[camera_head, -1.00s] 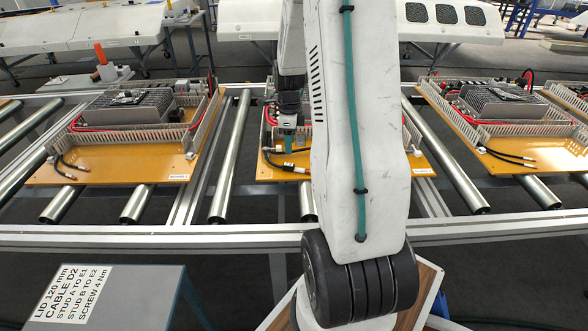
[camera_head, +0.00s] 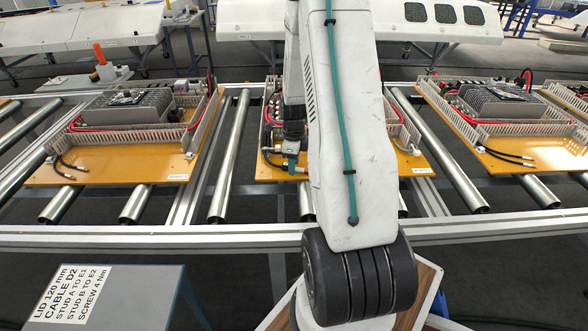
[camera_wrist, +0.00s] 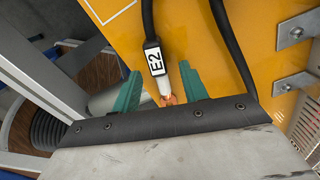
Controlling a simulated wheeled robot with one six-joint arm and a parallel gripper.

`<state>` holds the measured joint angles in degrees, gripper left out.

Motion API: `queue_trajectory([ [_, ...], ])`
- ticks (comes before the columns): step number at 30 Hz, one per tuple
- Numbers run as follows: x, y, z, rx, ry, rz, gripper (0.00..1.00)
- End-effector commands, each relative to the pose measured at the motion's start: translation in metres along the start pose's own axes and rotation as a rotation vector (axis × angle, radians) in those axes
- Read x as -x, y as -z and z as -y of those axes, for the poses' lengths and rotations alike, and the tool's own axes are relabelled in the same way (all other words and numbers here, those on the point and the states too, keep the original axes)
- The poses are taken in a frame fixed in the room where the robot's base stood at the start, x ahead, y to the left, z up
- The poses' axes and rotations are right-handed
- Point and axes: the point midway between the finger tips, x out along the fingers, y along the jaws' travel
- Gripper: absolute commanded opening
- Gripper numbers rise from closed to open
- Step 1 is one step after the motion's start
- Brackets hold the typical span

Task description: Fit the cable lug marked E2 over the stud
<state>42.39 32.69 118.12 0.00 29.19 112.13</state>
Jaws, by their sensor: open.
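The cable lug marked E2 (camera_wrist: 166,92) shows in the wrist view as a pale barrel with a copper-coloured end on a black cable (camera_wrist: 148,20). Its white label reads E2. It lies between the two green fingers of my gripper (camera_wrist: 160,72), with visible gaps on both sides. My gripper is open, and in the head view my gripper (camera_head: 291,164) is low over the front of the middle yellow board (camera_head: 268,172). The lug's tip is partly hidden by the dark gripper edge. I cannot make out the stud in either view.
A second black cable (camera_wrist: 232,45) runs right of the fingers. Metal brackets (camera_wrist: 297,28) with holes sit at the board's right in the wrist view. Similar boards stand left (camera_head: 110,160) and right (camera_head: 535,150) on rollers. A sign (camera_head: 68,293) lies on the front-left table.

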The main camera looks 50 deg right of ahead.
Motion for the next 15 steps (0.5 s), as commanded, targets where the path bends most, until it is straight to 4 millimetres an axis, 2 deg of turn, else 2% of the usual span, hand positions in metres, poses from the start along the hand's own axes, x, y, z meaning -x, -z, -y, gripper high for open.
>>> queue_trajectory([
  [1, 0.0001, 0.0000, 0.0000, 0.000, 0.000, 0.000, 0.44],
  [3, 0.0002, 0.0000, 0.0001, 0.000, 0.000, 0.000, 0.24],
  [6, 0.0003, 0.0000, 0.0001, 0.000, 0.000, 0.000, 0.00],
  [15, 0.0009, 0.0001, 0.0002, 0.000, 0.000, 0.000, 0.00],
])
